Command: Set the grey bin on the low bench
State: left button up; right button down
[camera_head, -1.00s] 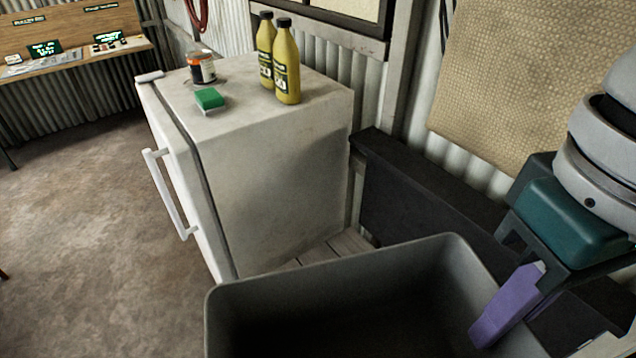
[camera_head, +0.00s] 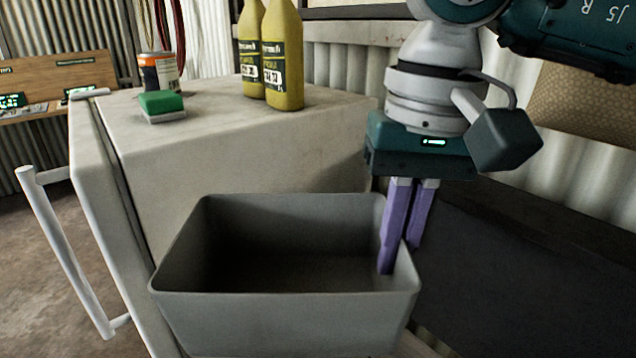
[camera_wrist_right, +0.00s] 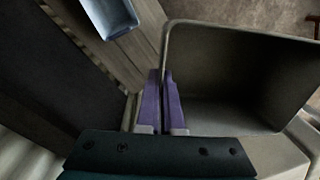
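The grey bin (camera_head: 285,325) is an open, empty-looking tub, upright in the lower middle of the head view, in front of the white cabinet. My right gripper (camera_head: 402,258) points down at its right wall, one purple finger inside and the other outside, shut on the rim. The wrist view shows the fingers (camera_wrist_right: 160,90) close together at the wall of the bin (camera_wrist_right: 240,75). A long dark surface (camera_head: 530,260) lies right of the bin, with pale wooden slats (camera_wrist_right: 130,60) beside it; I cannot tell which is the low bench. The bin's underside is hidden. My left gripper is out of view.
The white cabinet (camera_head: 250,150) carries two yellow bottles (camera_head: 284,60), a green sponge (camera_head: 162,104) and a jar (camera_head: 158,72). Its handle (camera_head: 65,260) sticks out at left. A pale blue tray-like thing (camera_wrist_right: 108,14) is on the slats. Open floor lies at far left.

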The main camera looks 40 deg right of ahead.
jog(key=w+d+f+m+b, duration=0.2)
jog(key=f+m+b, duration=0.1)
jog(key=f+b, duration=1.2)
jog(key=w+d+f+m+b, duration=0.2)
jog(key=d+f+m+b, duration=0.1)
jog(key=f+b, duration=1.3)
jog(key=w+d+f+m+b, duration=0.2)
jog(key=f+m+b, duration=0.2)
jog(key=f+b, duration=1.2)
jog(key=shift+w+d+f+h, duration=0.1)
jog(key=shift+w+f+h, duration=0.05)
jog(key=shift+f, duration=1.25)
jog(key=shift+w+d+f+h, duration=0.1)
jog(key=shift+w+f+h, duration=0.05)
jog(key=shift+f, duration=1.2)
jog(key=c, duration=1.5)
grip_release()
jog(key=shift+f, duration=0.1)
jog(key=o, duration=0.4)
